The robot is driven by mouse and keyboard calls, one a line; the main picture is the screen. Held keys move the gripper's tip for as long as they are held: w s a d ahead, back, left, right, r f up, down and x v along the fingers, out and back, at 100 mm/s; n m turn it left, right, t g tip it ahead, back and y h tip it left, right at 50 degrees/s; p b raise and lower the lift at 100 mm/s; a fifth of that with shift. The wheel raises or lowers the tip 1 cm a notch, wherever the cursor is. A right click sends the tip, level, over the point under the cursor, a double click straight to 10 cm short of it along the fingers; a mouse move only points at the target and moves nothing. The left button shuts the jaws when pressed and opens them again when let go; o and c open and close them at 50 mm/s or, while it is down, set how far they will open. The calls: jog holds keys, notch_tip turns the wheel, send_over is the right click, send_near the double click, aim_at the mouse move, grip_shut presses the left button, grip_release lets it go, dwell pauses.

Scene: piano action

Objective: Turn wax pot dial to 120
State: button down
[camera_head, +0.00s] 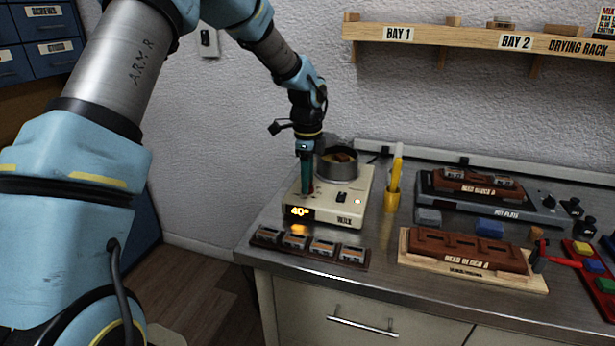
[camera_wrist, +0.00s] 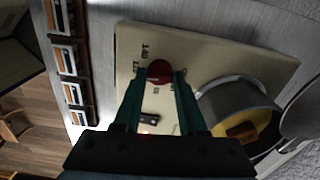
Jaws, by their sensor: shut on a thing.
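The wax pot unit (camera_head: 347,206) is a cream box at the left end of the steel bench, with a metal pot (camera_head: 337,163) on top. Its display (camera_head: 299,211) reads 40° in orange. The red dial (camera_wrist: 159,72) sits on its top face with printed marks around it; in the head view my gripper hides most of it. My gripper (camera_head: 306,188) points down over the dial. In the wrist view its two teal fingers (camera_wrist: 158,82) are shut on the dial, one on each side. The dial's pointer and most of its numbers are too small to read.
A rack of several small blocks (camera_head: 268,235) lies in front of the unit. A yellow cup with a brush (camera_head: 391,199) stands to its right. A wooden mold board (camera_head: 415,261) and a hot plate (camera_head: 432,191) lie farther right. The pot stands close beside my fingers.

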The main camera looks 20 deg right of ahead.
jog(key=shift+m, duration=0.4)
jog(key=shift+c, duration=2.3)
grip_release()
notch_tip(320, 180, up, 11)
jog(key=b, duration=0.2)
jog(key=shift+b, duration=0.3)
jog(key=shift+f, duration=0.1)
